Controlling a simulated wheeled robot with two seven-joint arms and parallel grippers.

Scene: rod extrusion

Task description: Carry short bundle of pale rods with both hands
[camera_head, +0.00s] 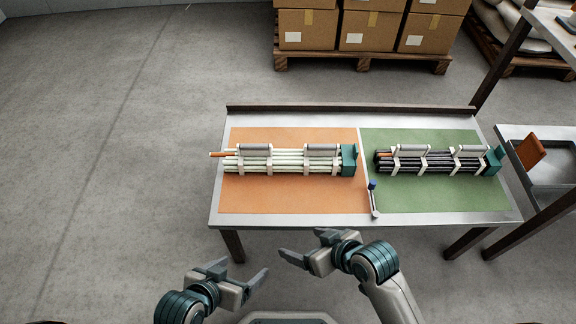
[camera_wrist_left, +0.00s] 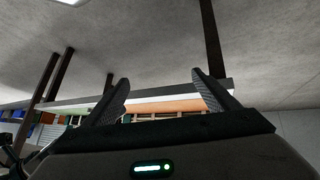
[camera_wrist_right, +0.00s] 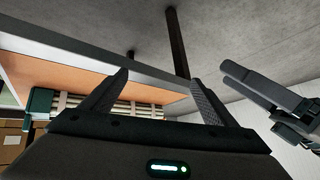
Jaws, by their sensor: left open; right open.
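The short bundle of pale rods (camera_head: 290,160) lies on the orange mat (camera_head: 290,200) on the left half of the table. It has pale clamps with two grey handles on top, a teal end block at its right end, and an orange-tipped rod sticking out at its left end. In the right wrist view its rods (camera_wrist_right: 105,103) show partly behind a finger. My left gripper (camera_head: 258,278) is open and empty, in front of the table. My right gripper (camera_head: 298,249) is open and empty, just short of the table's front edge.
A similar bundle of dark rods (camera_head: 435,161) lies on the green mat (camera_head: 430,197). The steel table (camera_head: 290,220) has a raised back edge. Boxes on a pallet (camera_head: 362,63) stand behind; a shelf post (camera_head: 498,65) rises at right.

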